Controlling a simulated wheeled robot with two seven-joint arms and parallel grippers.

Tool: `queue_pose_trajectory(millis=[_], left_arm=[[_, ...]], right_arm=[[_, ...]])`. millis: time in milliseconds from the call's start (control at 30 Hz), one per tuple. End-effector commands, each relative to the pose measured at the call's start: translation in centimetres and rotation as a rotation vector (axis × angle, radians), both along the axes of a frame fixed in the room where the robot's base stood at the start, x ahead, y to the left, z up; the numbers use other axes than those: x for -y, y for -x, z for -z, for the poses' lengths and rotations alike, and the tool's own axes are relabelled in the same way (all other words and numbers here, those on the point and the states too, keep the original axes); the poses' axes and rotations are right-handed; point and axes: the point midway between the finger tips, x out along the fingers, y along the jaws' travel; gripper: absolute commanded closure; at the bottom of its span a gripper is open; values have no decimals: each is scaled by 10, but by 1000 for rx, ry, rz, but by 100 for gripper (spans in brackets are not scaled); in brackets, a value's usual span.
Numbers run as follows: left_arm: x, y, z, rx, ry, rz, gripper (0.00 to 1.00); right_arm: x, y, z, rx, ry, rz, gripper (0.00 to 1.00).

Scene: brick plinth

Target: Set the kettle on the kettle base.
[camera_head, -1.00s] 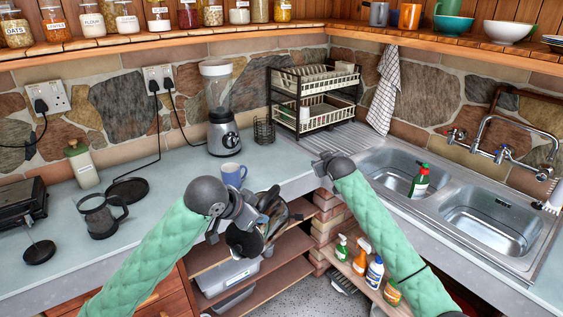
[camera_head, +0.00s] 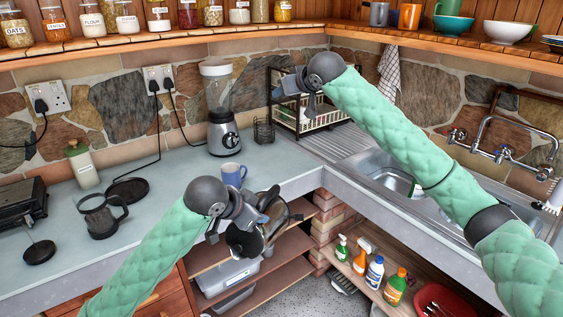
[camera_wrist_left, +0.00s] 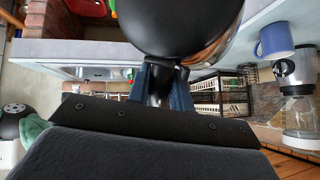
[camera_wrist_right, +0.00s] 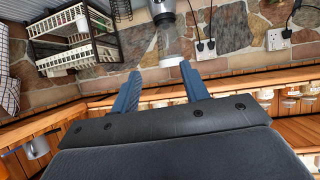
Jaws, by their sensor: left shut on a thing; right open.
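My left gripper (camera_head: 243,212) is shut on the handle of the dark, shiny kettle (camera_head: 281,217). It holds the kettle in front of the counter's edge, off the counter, and partly hides it. In the left wrist view the kettle's dark round body (camera_wrist_left: 190,22) fills the top, with its handle between the fingers (camera_wrist_left: 162,88). The kettle base, a flat black disc (camera_head: 128,190) with a cord to the wall, lies bare on the left counter. My right gripper (camera_head: 284,90) is open and empty, raised in front of the dish rack; its fingers (camera_wrist_right: 160,92) show apart in the right wrist view.
A blue mug (camera_head: 233,174) stands near the counter edge, beside the kettle. A blender (camera_head: 220,125) stands behind it. The dish rack (camera_head: 330,118) and sink (camera_head: 395,182) are to the right.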

Motion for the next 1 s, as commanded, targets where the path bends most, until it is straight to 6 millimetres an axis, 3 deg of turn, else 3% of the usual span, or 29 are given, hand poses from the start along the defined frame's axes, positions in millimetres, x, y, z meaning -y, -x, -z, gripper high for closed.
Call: queue_pose_trajectory(millis=[333,500,600,767,1000], left_arm=[[0,0,-2,4,1,0,100],[0,0,-2,4,1,0,100],[0,0,-2,4,1,0,100],[0,0,-2,4,1,0,100],[0,0,-2,4,1,0,100]], right_arm=[[-36,105,83,-540,-80,75,55],[-39,155,105,-802,-106,198,55],[-34,175,111,-927,-122,297,55],[-23,190,118,-1062,-148,479,55],[-15,193,120,-1120,-210,656,55]])
